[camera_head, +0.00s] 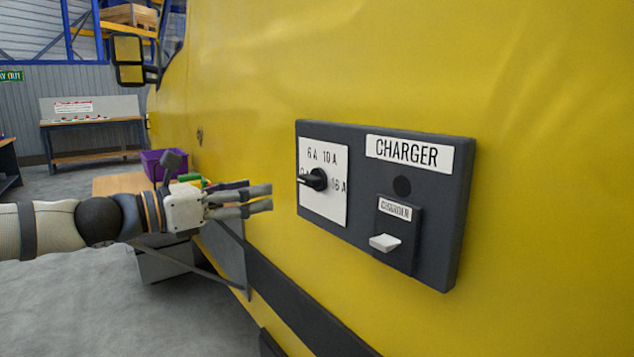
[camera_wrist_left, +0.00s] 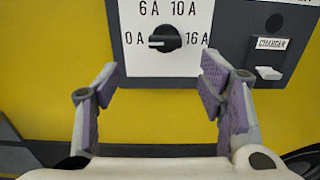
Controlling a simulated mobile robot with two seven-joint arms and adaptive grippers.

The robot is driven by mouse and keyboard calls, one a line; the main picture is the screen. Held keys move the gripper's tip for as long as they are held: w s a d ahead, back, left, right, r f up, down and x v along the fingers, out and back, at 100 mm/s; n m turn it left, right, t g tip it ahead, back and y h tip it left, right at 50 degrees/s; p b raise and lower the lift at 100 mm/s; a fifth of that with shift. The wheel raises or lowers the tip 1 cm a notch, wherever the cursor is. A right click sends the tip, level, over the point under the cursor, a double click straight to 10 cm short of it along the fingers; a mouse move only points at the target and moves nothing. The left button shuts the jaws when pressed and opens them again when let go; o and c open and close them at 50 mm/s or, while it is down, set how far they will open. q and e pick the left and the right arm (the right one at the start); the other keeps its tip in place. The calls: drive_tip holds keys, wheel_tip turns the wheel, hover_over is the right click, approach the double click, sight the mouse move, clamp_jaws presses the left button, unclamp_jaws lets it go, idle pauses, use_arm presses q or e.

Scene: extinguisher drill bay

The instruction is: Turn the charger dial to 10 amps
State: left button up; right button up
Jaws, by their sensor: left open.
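The charger dial (camera_head: 314,180) is a black knob on a white plate (camera_head: 322,210) marked 0 A, 6 A, 10 A and 16 A. In the left wrist view the dial (camera_wrist_left: 166,39) has its white-marked end pointing left toward 0 A. My left gripper (camera_head: 266,198) is open and empty, a short way left of the dial and off the panel. In the left wrist view its fingers (camera_wrist_left: 159,76) are spread, with the dial beyond and between them. My right gripper is not in view.
The dark charger panel (camera_head: 419,179) is on the yellow vehicle side (camera_head: 400,60). A white switch lever (camera_head: 384,243) sticks out right of the dial plate. A table with a purple bin (camera_head: 160,163) stands behind my left arm.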

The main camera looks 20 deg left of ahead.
sight(305, 182)
use_arm(q)
drive_tip(key=x, duration=0.3)
drive_tip(key=b+x, duration=0.1)
drive_tip(key=x, duration=0.2)
drive_tip(key=b+x, duration=0.1)
drive_tip(key=x, duration=0.3)
drive_tip(key=shift+s+d+f, duration=0.1)
drive_tip(key=shift+s+d, duration=0.1)
drive_tip(key=shift+d, duration=0.2)
drive_tip(key=shift+w+d, duration=0.3)
drive_tip(key=shift+w, duration=0.1)
drive_tip(key=c, duration=1.2)
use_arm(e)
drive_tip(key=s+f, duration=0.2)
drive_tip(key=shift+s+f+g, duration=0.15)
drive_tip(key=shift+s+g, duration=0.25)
